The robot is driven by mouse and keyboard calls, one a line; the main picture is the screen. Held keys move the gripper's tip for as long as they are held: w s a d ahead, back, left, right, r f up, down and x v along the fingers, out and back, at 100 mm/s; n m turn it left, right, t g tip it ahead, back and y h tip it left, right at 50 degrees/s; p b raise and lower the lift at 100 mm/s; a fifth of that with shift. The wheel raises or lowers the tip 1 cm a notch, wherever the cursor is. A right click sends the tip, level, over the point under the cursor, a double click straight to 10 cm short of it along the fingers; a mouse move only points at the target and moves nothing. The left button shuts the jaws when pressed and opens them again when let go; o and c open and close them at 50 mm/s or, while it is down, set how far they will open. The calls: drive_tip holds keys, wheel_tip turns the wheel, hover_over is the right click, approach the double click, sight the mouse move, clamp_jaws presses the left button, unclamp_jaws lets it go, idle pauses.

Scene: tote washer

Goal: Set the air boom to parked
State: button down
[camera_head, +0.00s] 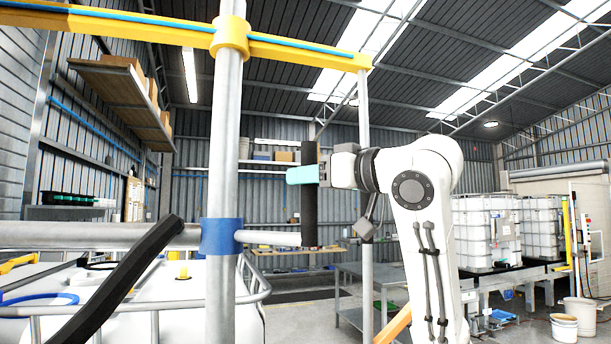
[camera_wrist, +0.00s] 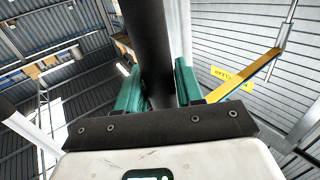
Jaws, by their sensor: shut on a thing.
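A grey vertical post (camera_head: 224,150) carries a yellow boom (camera_head: 130,27) with a blue line along it. Lower down, a blue collar (camera_head: 221,236) on the post holds a horizontal grey pipe (camera_head: 90,236) to the left and a short rod (camera_head: 272,238) to the right. The rod reaches an upright black grip (camera_head: 309,225). My gripper (camera_head: 310,174), with teal fingers, is shut on this black grip near its middle. In the wrist view, the black grip (camera_wrist: 148,45) stands between the teal fingers (camera_wrist: 158,90). I cannot tell which boom the task names.
A thin post (camera_head: 365,200) stands at the yellow boom's right end. A yellow sign reading "CLEAR" (camera_wrist: 228,75) shows in the wrist view. A thick black bar (camera_head: 125,285) slants across the lower left. A grey table (camera_head: 350,300) and caged white tanks (camera_head: 487,232) stand behind.

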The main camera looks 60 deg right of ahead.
drive_tip(key=shift+d, duration=0.25)
idle(0.3)
drive_tip(key=c, duration=0.8)
unclamp_jaws()
drive_tip(key=shift+d, duration=0.2)
drive_tip(key=shift+c, duration=0.2)
drive_tip(key=shift+s+a, duration=0.1)
drive_tip(key=s+b, duration=0.3)
drive_tip(key=s, duration=0.7)
drive_tip(key=shift+s+a, duration=0.25)
drive_tip(key=shift+a, duration=0.15)
